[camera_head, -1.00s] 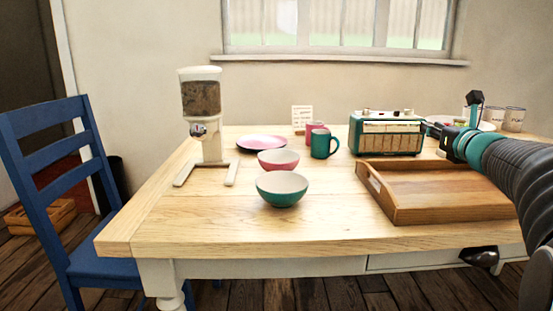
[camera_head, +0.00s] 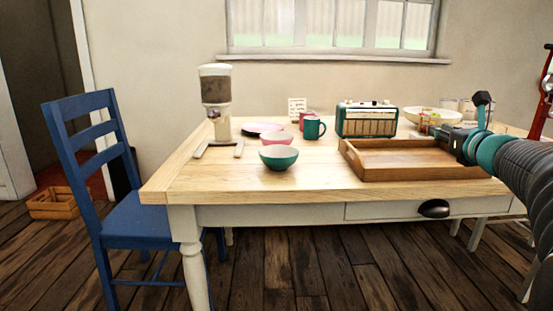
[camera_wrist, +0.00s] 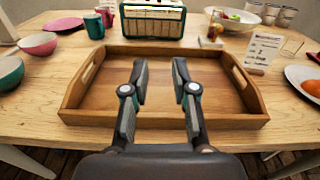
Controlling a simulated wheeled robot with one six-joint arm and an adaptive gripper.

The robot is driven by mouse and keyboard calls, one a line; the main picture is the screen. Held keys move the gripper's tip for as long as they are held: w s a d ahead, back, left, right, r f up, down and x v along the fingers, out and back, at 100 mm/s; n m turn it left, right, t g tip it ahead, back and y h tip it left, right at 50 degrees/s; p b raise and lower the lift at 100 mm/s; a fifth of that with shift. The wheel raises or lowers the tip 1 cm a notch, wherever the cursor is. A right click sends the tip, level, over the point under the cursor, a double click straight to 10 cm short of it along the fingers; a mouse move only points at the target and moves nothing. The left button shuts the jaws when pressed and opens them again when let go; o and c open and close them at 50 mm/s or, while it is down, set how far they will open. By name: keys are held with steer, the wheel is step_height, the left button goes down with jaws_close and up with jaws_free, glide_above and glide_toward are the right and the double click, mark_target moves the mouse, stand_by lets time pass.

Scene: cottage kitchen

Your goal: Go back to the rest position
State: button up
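My gripper (camera_wrist: 160,72) is at the end of my arm, at the right of the head view (camera_head: 442,135). In the wrist view its two fingers stand apart with a clear gap and nothing between them. It appears over or in front of the wooden tray (camera_wrist: 91,113), which is empty and lies on the table. The tray also shows in the head view (camera_head: 420,174). I cannot tell the exact height of the fingers above it.
The wooden table (camera_head: 230,184) bears a cereal dispenser (camera_head: 216,88), a green bowl (camera_head: 278,158), a pink bowl (camera_head: 281,141), a green mug (camera_head: 313,128) and a radio (camera_head: 367,120). A blue chair (camera_head: 135,215) stands left. Floor in front is clear.

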steer(key=s+a+f+n+g+y+p, duration=0.1)
steer(key=s+a+f+n+g, duration=0.2)
steer(key=a+n, duration=0.4)
steer(key=s+a+f+n+g+y, duration=0.2)
steer(key=s+a+f+n, duration=0.1)
steer(key=s+a+n, duration=0.4)
steer(key=s+a+f+n+g+y+p, duration=0.1)
steer(key=s+a+f+n+g, duration=0.15)
steer(key=a, duration=0.65)
steer(key=s+f+n+g+h, duration=0.2)
steer(key=s+f+n, duration=0.5)
steer(key=s+n, duration=0.2)
steer(key=s+f+n+g+h+p, duration=0.1)
steer(key=s+f+n+g+h, duration=0.1)
steer(key=s+f+n, duration=0.5)
steer(key=s+n, duration=0.2)
steer(key=s, duration=0.3)
steer(key=shift+a+h+p, duration=0.3)
steer(key=shift+a, duration=0.05)
steer(key=shift+g, duration=0.25)
